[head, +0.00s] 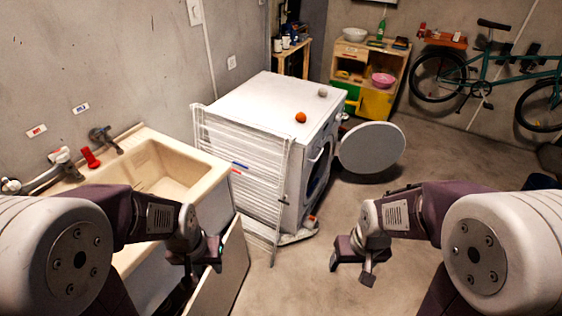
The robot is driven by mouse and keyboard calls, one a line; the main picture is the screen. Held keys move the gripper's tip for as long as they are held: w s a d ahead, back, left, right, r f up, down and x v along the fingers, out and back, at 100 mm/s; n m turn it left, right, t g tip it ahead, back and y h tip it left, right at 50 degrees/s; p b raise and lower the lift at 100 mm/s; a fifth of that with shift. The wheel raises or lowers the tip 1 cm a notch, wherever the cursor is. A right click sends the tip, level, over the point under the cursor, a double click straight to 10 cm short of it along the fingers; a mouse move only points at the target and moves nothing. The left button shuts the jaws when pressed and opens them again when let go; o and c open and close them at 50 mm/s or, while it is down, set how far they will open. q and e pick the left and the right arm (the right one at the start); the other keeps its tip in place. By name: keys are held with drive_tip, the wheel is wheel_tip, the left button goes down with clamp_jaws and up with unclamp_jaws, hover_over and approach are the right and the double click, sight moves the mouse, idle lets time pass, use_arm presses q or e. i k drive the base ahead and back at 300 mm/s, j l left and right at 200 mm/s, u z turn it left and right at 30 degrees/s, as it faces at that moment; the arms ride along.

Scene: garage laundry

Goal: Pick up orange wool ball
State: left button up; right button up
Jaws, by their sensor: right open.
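An orange wool ball (300,117) rests on top of the white washing machine (262,98), near its front edge. A grey ball (322,91) lies a little behind it on the same top. My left gripper (207,262) is low at the left, in front of the sink cabinet, well apart from the ball. Its fingers are too dark and small to tell open from shut. My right gripper (350,262) is open over the floor, in front of the washing machine and apart from the ball. Nothing shows between its fingers.
A white drying rack (245,175) leans against the washing machine's near side. The machine's round door (372,149) stands open to the right. A beige sink (165,170) is at the left. A shelf unit (373,75) and a bicycle (485,80) stand behind. The floor at the centre right is clear.

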sight(301, 117)
drive_tip(key=i+j+z, duration=0.1)
drive_tip(key=i+z, duration=0.15)
drive_tip(key=i, duration=1.15)
